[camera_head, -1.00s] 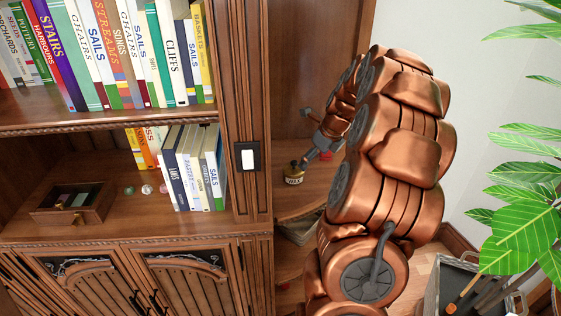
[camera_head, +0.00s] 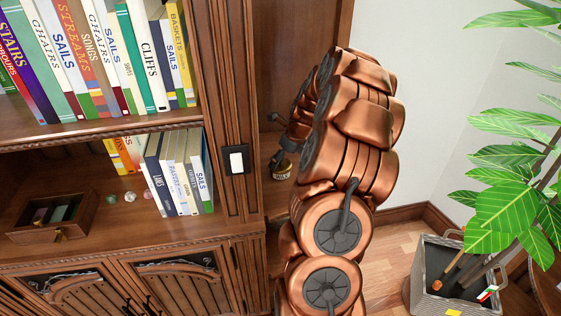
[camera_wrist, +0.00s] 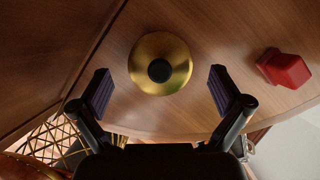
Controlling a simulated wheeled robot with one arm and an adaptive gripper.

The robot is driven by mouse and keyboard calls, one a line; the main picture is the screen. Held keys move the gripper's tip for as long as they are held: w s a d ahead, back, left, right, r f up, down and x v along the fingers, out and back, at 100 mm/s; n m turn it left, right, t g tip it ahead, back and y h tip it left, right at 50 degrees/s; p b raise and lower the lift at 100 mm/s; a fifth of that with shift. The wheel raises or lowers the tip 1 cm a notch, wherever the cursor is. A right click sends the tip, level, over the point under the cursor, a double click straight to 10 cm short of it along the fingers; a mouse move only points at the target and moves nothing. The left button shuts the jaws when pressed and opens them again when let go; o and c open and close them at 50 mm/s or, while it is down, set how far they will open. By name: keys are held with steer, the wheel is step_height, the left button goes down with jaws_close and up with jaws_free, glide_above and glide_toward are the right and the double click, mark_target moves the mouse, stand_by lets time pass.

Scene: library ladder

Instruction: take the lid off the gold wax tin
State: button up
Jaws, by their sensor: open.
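The gold wax tin (camera_wrist: 148,78) shows from above in the wrist view, round and brassy with a dark round knob (camera_wrist: 159,70) on its lid. It stands on a wooden shelf, and the lid looks seated on it. My gripper (camera_wrist: 160,82) is open and empty, one dark finger on each side of the tin with a gap to both. In the head view the labelled tin (camera_head: 281,172) is small, just below my gripper (camera_head: 284,155), whose fingers are too small and dark to make out there. How high the fingertips are above the lid is hard to tell.
A red block-like object (camera_wrist: 287,70) stands right of the tin. A gold wire basket (camera_wrist: 60,132) shows at lower left in the wrist view. A bookcase upright (camera_head: 230,110) with a light switch (camera_head: 237,160) is close left of my arm. A plant (camera_head: 515,190) is at right.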

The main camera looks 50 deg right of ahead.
steer(key=shift+w+f, duration=0.2)
steer(key=shift+f, duration=0.4)
steer(key=shift+a, duration=0.1)
steer(key=c, duration=1.3)
